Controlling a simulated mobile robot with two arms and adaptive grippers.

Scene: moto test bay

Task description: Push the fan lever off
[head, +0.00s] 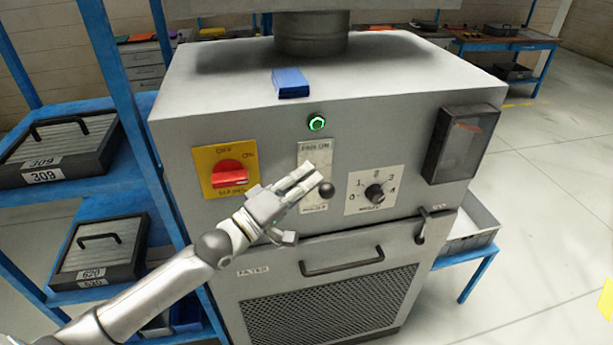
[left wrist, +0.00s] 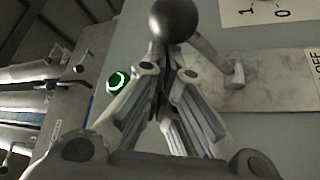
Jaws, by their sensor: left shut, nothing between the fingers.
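The fan lever's black ball knob (head: 326,189) sticks out in front of its pale plate (head: 311,154), which is marked ON at the top. In the head view the knob shows over the plate's lower half. My left gripper (head: 311,180) is shut and empty, its fingertips just left of and above the knob. In the left wrist view the knob (left wrist: 174,19) is right beyond the fingertips (left wrist: 164,72), and the lever's rod (left wrist: 210,50) runs to a pivot on the plate. I cannot tell whether they touch. My right gripper is not in view.
A green lit button (head: 316,123) sits above the plate. A red rotary switch (head: 231,174) is at its left, a black dial (head: 375,193) at its right. A handle (head: 342,262) is below. Blue shelving (head: 95,205) stands close at the left.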

